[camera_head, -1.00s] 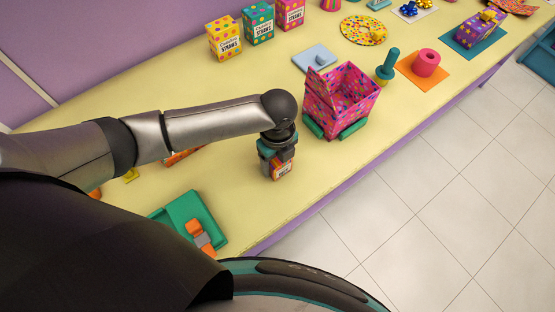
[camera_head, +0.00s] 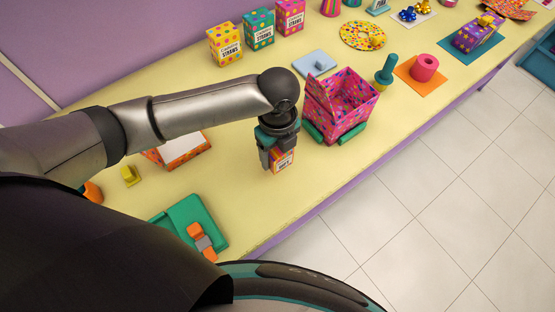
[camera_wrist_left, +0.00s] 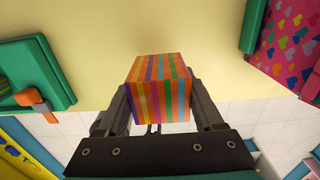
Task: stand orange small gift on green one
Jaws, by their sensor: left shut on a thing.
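In the left wrist view the box (camera_wrist_left: 158,94) shows bright stripes and sits between the two fingers. It is over the yellow table, left of the pink patterned box; its exact height is hard to tell. I cannot pick out a green small gift in either view. My right gripper is not in view.
The pink box (camera_head: 349,108) with green feet stands close right of my gripper. A green tray (camera_head: 179,219) with orange and grey pieces lies near the front edge. An orange-rimmed white box (camera_head: 181,152) is partly behind my arm. Several straw boxes (camera_head: 225,42) stand behind.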

